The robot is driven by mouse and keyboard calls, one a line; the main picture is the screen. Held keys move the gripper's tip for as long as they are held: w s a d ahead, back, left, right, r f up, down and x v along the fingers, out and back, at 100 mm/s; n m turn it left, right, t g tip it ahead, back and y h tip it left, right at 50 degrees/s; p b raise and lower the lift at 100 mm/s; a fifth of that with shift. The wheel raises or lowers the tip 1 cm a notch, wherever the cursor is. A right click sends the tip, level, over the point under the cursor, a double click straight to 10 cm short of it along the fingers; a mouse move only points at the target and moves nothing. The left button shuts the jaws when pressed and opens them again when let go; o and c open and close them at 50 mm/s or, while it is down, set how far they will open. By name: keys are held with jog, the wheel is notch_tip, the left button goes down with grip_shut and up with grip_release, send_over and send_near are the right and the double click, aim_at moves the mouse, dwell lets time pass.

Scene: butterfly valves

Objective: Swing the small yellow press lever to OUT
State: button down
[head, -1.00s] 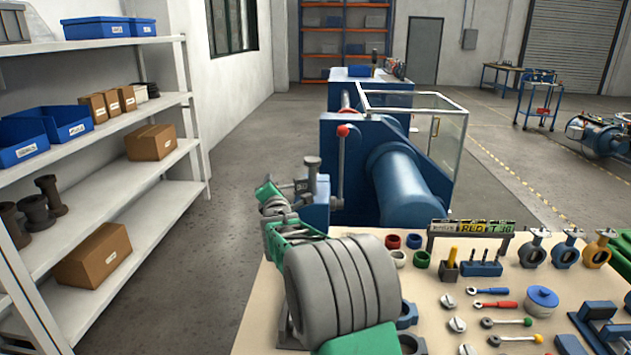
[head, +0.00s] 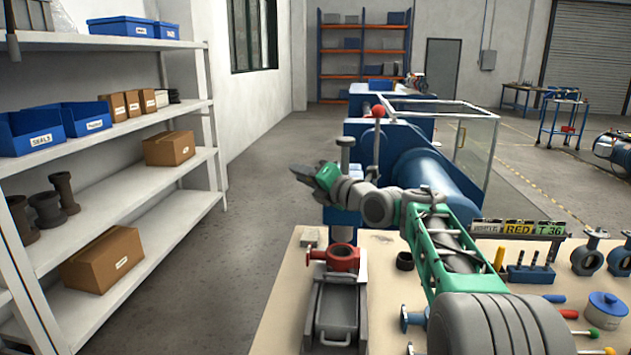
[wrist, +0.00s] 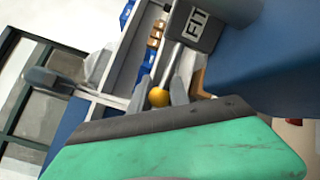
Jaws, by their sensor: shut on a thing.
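In the wrist view, the small press lever is a thin grey rod (wrist: 171,69) ending in a yellow ball knob (wrist: 158,97). My gripper (wrist: 160,93) has its two grey fingers on either side of the knob, shut on it. The rod runs up toward a dark grey block marked FIT (wrist: 197,22); no OUT mark is readable. In the head view, my arm's end reaches left beside a grey post on the blue press (head: 345,156).
A red valve body (head: 343,257) sits on a grey fixture (head: 336,312) at the bench's left, below my arm. A red-knobbed lever (head: 378,112) stands upright on the blue machine just behind my arm. Shelving (head: 110,150) lines the left; floor between is clear.

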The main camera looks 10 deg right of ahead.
jog(key=shift+r, duration=0.5)
jog(key=c, duration=1.6)
grip_release()
jog(key=shift+o, duration=1.4)
jog(key=shift+f, duration=0.15)
jog(key=shift+o, duration=0.3)
jog(key=shift+d+f, duration=0.1)
jog(key=shift+f, duration=0.05)
jog(key=b+v, duration=0.1)
jog(key=v, duration=0.6)
jog(key=shift+s+d+b, duration=0.2)
jog(key=shift+s+b, duration=0.15)
